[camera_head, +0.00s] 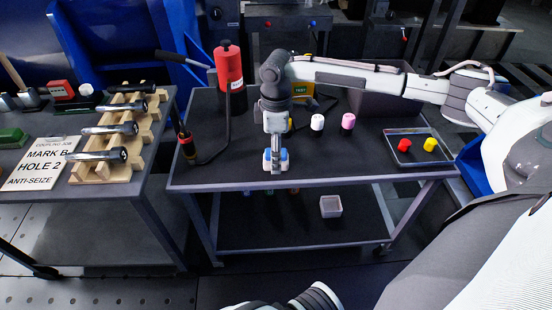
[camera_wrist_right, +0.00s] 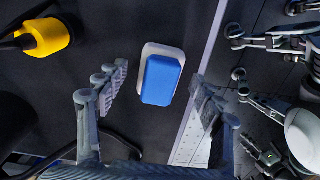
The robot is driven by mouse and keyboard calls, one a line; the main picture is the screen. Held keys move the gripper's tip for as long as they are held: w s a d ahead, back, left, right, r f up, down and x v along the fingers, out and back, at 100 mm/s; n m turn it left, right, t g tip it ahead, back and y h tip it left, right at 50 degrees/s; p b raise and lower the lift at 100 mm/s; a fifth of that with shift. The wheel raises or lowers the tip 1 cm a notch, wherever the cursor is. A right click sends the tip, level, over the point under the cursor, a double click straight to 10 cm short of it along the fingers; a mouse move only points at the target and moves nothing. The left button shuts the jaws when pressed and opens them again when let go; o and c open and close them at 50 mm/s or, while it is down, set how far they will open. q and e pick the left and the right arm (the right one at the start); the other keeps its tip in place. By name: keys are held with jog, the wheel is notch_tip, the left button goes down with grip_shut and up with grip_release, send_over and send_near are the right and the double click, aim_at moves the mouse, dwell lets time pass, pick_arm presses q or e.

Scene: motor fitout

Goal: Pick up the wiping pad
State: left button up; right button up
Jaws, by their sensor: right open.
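The wiping pad is a blue block on a pale base, lying on the dark cart top close to its front edge; it shows in the right wrist view (camera_wrist_right: 162,78). In the head view the pad (camera_head: 283,155) is partly covered by my right gripper (camera_head: 275,164), which points straight down over it. In the wrist view my open right gripper (camera_wrist_right: 160,92) has one finger on each side of the pad, with gaps to both. Grey jointed metal parts, perhaps of my left gripper, show at the right of the wrist view; their jaw state is unclear.
The cart top (camera_head: 240,172) holds a red cylinder (camera_head: 228,65), a white cap (camera_head: 317,122), a pink cap (camera_head: 348,121) and a tray (camera_head: 420,158) with red and yellow pieces. A black-and-red tool (camera_head: 186,145) stands at the left. A yellow part (camera_wrist_right: 45,37) lies beyond the pad.

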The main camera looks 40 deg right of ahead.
jog(key=shift+c, duration=0.6)
jog(key=c, duration=1.1)
jog(key=shift+r, duration=0.15)
notch_tip(320, 180, up, 4)
jog(key=shift+f, duration=0.1)
jog(key=w+a+r, duration=0.1)
jog(key=a+r, duration=0.1)
jog(key=a, duration=0.1)
jog(key=w+a+r, duration=0.1)
jog(key=a+r, duration=0.1)
jog(key=a, duration=0.2)
jog(key=w+a+r, duration=0.1)
jog(key=a+r, duration=0.2)
jog(key=a, duration=0.1)
jog(key=shift+w+a, duration=0.1)
jog(key=shift+w, duration=0.25)
